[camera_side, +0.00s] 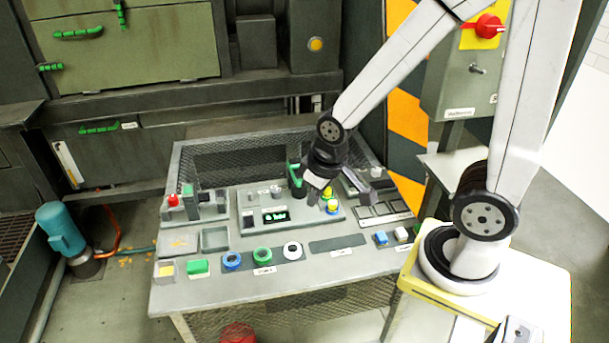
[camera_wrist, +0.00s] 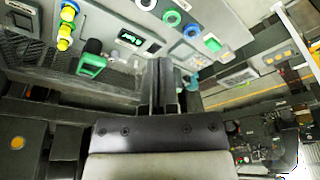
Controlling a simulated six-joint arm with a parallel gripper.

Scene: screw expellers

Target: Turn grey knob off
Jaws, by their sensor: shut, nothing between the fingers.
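Several small grey knobs (camera_side: 264,193) stand in a row behind the small lit display on the raised middle box of the console; which one is the task's grey knob I cannot tell. A grey knob-like handle (camera_side: 477,69) also sits on the upright box at the right, below a red knob.
The lit display (camera_side: 275,216) is on the middle box. A green lever (camera_side: 296,173) stands behind my gripper. A red-topped piece (camera_side: 173,201) is at the console's left. Blue, green and white rings (camera_side: 262,255) line the front edge. A red knob (camera_side: 488,25) is on the upright box.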

